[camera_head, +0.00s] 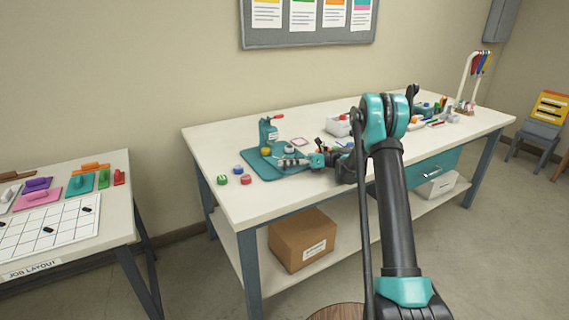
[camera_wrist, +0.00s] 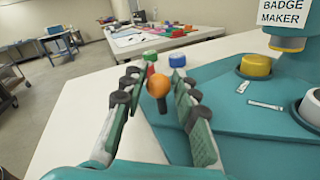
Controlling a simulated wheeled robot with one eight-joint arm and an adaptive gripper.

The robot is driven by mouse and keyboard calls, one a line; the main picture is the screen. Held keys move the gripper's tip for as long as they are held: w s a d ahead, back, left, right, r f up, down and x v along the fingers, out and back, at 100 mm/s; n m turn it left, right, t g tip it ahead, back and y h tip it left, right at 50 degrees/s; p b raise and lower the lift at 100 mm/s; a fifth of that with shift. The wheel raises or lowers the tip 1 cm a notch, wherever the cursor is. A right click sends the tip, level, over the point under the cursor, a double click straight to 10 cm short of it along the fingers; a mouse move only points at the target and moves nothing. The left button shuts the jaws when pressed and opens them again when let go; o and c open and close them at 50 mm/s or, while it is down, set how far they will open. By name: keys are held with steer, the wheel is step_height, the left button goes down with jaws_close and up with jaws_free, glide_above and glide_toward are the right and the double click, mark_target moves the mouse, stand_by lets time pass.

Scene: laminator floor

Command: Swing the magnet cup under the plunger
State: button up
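The badge maker (camera_head: 268,133) stands on a teal base on the white workbench. In the wrist view its plunger end (camera_wrist: 288,43) shows at the top right, below the label. A yellow cup (camera_wrist: 256,65) sits in a dark ring on the teal plate, left of and lower than the plunger. A white round cup (camera_wrist: 311,108) is cut off at the right edge. I cannot tell which is the magnet cup. An orange ball knob (camera_wrist: 157,86) on a dark post stands between the fingers of my gripper (camera_wrist: 155,95). The fingers are apart, with gaps on both sides of the knob.
A red cap (camera_wrist: 150,70), a blue cap (camera_wrist: 177,60) and a green cap (camera_head: 222,180) lie left of the base. A white bin (camera_head: 338,127) stands behind my arm. A side table (camera_head: 110,218) with colored blocks is at left.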

steer(key=shift+o, duration=0.7)
steer(key=d, duration=0.4)
steer(key=w+d, duration=0.1)
steer(key=d, duration=0.3)
steer(key=w+d, duration=0.1)
steer(key=d, duration=0.2)
steer(key=shift+w+d, duration=0.1)
steer(key=shift+d, duration=0.3)
steer(key=shift+c, duration=0.2)
